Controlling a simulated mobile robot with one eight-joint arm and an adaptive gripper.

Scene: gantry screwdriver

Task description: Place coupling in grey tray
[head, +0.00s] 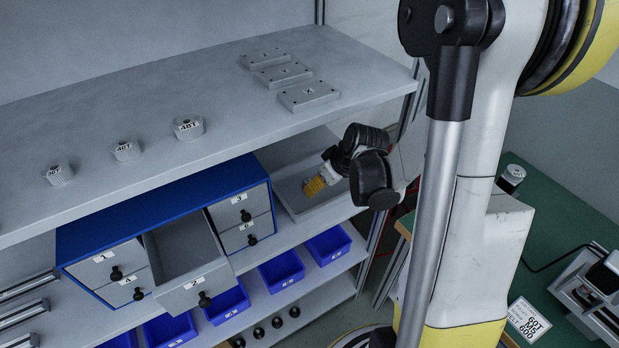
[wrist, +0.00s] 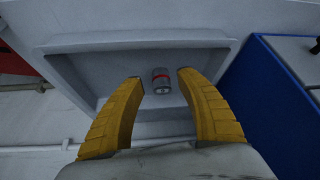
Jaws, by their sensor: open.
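The coupling (wrist: 162,82) is a small grey cylinder with a red band. In the wrist view it lies inside the grey tray (wrist: 85,68), near its middle. My gripper (wrist: 157,85) is open, with its yellow fingers on either side of the coupling and a gap to each. In the head view the grey tray (head: 287,182) is on the shelf right of the blue cabinet, and my gripper (head: 316,187) reaches down into it. The coupling cannot be made out in the head view.
The blue drawer cabinet (head: 140,208) stands left of the tray, with one drawer (head: 190,268) pulled out. The upper shelf (head: 225,105) above holds labelled cylinders (head: 188,128) and flat grey plates (head: 308,95). Blue bins (head: 328,244) sit below.

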